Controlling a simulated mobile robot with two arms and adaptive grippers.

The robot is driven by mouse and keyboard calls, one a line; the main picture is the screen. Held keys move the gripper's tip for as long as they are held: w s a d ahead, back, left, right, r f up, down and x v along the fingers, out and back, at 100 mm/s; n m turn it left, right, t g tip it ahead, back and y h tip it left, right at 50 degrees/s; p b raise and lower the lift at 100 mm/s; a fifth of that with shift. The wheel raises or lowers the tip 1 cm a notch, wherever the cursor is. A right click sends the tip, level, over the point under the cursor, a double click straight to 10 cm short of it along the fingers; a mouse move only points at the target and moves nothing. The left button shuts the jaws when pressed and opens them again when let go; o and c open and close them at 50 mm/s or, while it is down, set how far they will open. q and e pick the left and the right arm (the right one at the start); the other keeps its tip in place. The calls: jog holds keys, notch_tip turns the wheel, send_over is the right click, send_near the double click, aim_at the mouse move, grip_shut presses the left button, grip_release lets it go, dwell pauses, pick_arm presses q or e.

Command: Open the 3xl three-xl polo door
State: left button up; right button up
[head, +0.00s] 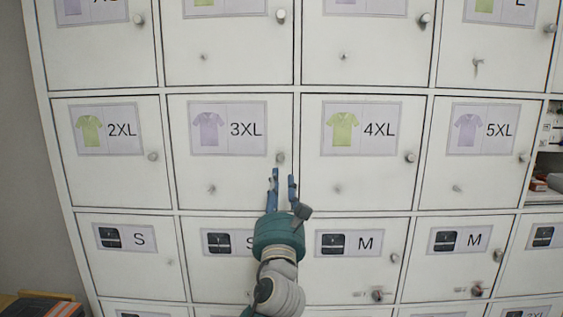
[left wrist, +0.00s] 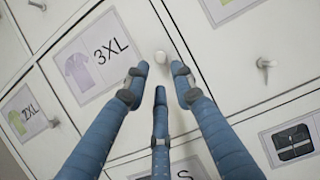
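The 3XL door (head: 228,176) is a white locker door with a purple polo label, and it is closed in its frame. Its small round knob (head: 281,157) sits at the door's right side. My left gripper (head: 283,175) is open and empty, pointing up just below this knob. In the left wrist view the knob (left wrist: 160,58) appears between the spread blue fingertips (left wrist: 160,76), with no clear contact. The 3XL label (left wrist: 92,62) shows to its left. My right gripper is in neither view.
Closed doors surround it: 2XL (head: 110,185) left, 4XL (head: 372,185) right, and rows above and below with protruding knobs. An open shelf (head: 545,190) is at the far right. Part of a box (head: 40,305) shows at bottom left.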

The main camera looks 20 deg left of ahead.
aim_at(281, 159)
pick_arm(q)
jog(key=x, duration=0.8)
jog(key=shift+w+a+f+p, duration=0.1)
jog(key=shift+w+f+p, duration=0.1)
jog(key=shift+p, duration=0.15)
jog(key=shift+c, duration=0.3)
grip_shut()
